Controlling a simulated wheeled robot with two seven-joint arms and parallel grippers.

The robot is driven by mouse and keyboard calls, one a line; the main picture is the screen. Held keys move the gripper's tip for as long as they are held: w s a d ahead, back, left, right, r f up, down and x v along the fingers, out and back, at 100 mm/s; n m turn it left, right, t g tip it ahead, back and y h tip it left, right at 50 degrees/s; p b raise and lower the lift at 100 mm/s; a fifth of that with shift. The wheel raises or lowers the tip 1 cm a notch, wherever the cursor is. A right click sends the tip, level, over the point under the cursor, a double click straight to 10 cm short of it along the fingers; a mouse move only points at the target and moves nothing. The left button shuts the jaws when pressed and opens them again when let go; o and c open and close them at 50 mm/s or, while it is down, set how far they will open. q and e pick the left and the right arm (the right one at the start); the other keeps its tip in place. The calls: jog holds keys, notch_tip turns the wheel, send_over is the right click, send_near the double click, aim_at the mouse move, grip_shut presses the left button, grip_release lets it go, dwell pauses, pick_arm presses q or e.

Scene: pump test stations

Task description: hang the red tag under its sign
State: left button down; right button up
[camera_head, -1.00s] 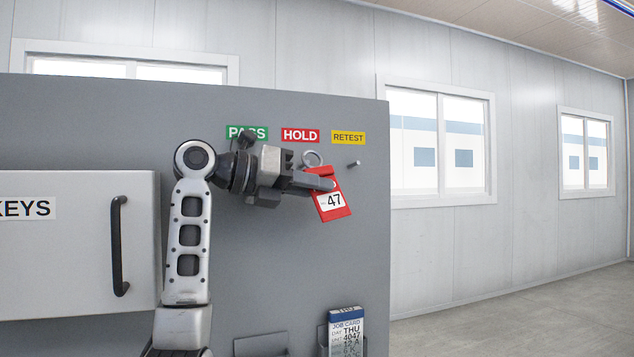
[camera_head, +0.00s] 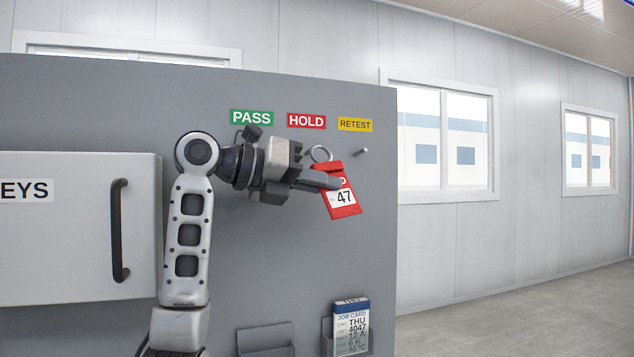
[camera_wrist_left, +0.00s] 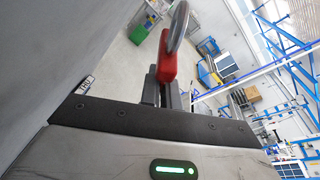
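The red tag (camera_head: 343,205) is marked 47 and has a metal ring (camera_head: 321,153) at its top. My left gripper (camera_head: 334,182) is shut on the tag's upper part and holds it, tilted, in front of the grey panel. The left wrist view shows the tag's red edge (camera_wrist_left: 166,62) between the fingers, with the ring (camera_wrist_left: 179,25) beyond. The red HOLD sign (camera_head: 306,121) is on the panel, up and left of the tag. A peg (camera_head: 361,151) sticks out below the RETEST sign. Any peg under HOLD is not clearly visible. My right gripper is not in view.
A green PASS sign (camera_head: 251,118) and a yellow RETEST sign (camera_head: 355,125) flank HOLD. A KEYS cabinet (camera_head: 80,235) with a black handle stands at left. Below are an empty-looking holder (camera_head: 265,340) and a job card (camera_head: 351,328) in another holder.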

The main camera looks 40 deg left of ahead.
pick_arm(q)
jog(key=shift+s+d+b, duration=0.15)
jog(key=shift+s+d, duration=0.1)
jog(key=shift+d, duration=0.3)
jog(key=shift+s+d+b, duration=0.15)
jog(key=shift+s+d, duration=0.05)
jog(key=shift+d, duration=0.35)
jog(key=shift+s+d+r, duration=0.1)
jog(key=shift+s+d, duration=0.25)
jog(key=shift+d, duration=0.3)
jog(key=shift+s+d+r, duration=0.1)
jog(key=shift+s+d, duration=0.25)
jog(key=shift+d, duration=0.25)
